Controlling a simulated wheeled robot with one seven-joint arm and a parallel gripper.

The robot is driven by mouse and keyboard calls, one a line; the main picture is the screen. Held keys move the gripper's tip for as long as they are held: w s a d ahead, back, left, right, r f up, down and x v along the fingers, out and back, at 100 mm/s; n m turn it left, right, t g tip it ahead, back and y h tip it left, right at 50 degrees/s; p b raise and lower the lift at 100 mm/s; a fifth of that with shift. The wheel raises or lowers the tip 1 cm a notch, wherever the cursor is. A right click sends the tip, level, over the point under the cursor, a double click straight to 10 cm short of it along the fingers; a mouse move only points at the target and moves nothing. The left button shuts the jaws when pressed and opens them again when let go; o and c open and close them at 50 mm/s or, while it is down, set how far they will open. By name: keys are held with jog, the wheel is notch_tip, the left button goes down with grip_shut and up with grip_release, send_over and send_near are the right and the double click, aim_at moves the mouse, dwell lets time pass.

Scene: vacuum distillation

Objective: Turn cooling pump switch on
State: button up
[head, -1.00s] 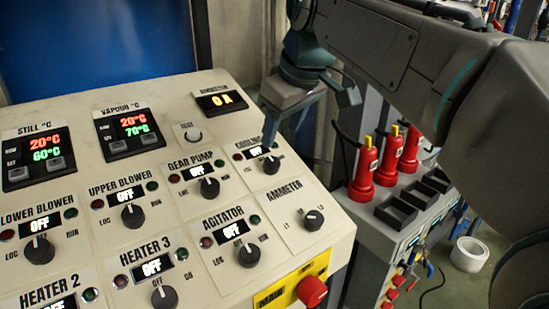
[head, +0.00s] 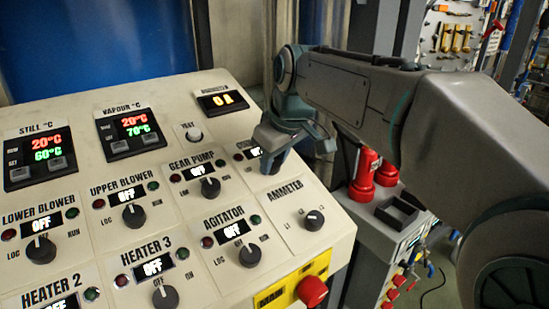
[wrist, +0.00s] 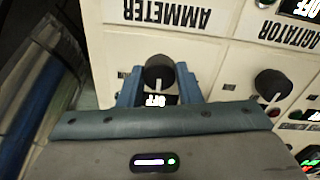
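The cooling pump switch is a round black knob (wrist: 158,72) with a pale mark, seen upside down in the wrist view. Its small display (wrist: 160,100) beside it seems to read OFF. My gripper (wrist: 158,80) is open, with one blue finger on each side of the knob. The gaps are small, and I cannot tell whether either finger touches it. In the head view my gripper (head: 272,165) is down at the cooling pump's place on the panel. It hides that knob and most of its label and display there.
The sloped control panel (head: 185,255) has close neighbours: the gear pump knob (head: 210,187), ammeter knob (head: 314,220) and agitator knob (head: 250,255). A red button (head: 312,291) sticks out at the panel's front edge. Red bottles (head: 364,175) stand on a grey unit to the right.

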jog(key=shift+c, duration=0.9)
jog(key=shift+m, duration=0.3)
jog(key=m, duration=0.5)
jog(key=shift+w, duration=0.1)
jog(key=m+p, duration=0.1)
jog(key=m, duration=0.5)
jog(key=shift+r, duration=0.1)
jog(key=shift+m, duration=0.3)
jog(key=o, duration=1)
jog(key=shift+c, duration=0.2)
jog(key=v, duration=1.3)
jog(key=shift+r, duration=0.45)
